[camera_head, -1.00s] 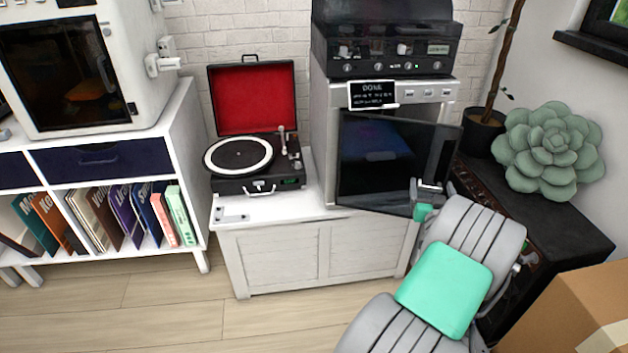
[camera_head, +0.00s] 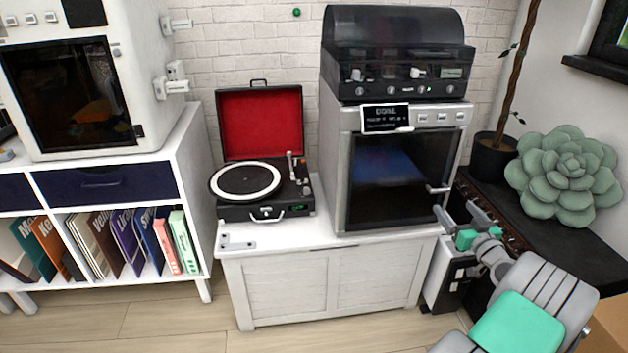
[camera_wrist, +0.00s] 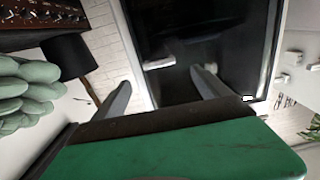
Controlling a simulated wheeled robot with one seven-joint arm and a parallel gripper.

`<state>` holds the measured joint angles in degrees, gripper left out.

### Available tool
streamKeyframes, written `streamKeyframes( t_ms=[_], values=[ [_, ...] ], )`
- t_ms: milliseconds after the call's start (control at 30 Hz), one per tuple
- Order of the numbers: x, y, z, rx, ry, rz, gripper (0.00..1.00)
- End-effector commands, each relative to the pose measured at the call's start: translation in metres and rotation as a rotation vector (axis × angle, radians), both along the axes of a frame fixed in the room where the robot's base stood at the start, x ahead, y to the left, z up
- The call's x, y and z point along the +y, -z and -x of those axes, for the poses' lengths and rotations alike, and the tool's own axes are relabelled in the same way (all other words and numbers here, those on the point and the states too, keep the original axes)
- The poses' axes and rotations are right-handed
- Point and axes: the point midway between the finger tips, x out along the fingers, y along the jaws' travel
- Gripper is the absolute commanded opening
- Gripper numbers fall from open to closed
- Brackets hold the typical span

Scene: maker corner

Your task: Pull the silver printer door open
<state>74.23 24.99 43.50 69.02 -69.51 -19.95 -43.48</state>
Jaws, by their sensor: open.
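The silver printer (camera_head: 341,190) stands on the white cabinet in the head view. Its dark glass door (camera_head: 385,180) looks flush with the silver frame; any small gap cannot be told. A short silver handle (camera_head: 437,189) sits at the door's right edge. My gripper (camera_head: 459,213) is open and empty, just right of and below the handle, apart from it. In the wrist view the handle (camera_wrist: 159,63) shows ahead, between the lines of my two fingers (camera_wrist: 160,88), against the dark door (camera_wrist: 190,35).
An open turntable (camera_head: 262,185) stands left of the printer on the cabinet (camera_head: 300,285). A black unit with knobs (camera_head: 400,70) is on top. A green succulent (camera_head: 565,180) and dark shelf (camera_head: 545,235) are to the right, close to my arm. Floor is clear in front.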

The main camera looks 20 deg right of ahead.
Motion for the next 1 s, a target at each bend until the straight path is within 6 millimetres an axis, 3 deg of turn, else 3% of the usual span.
streamKeyframes(
  t_ms=[33, 500, 1000],
  values=[
    [0.012, -0.014, -0.014, 0.017, -0.030, 0.004, 0.85],
    [0.097, -0.052, -0.071, 0.213, -0.178, -0.028, 0.85],
    [0.202, -0.095, -0.100, 0.444, -0.302, -0.052, 0.85]
  ],
)
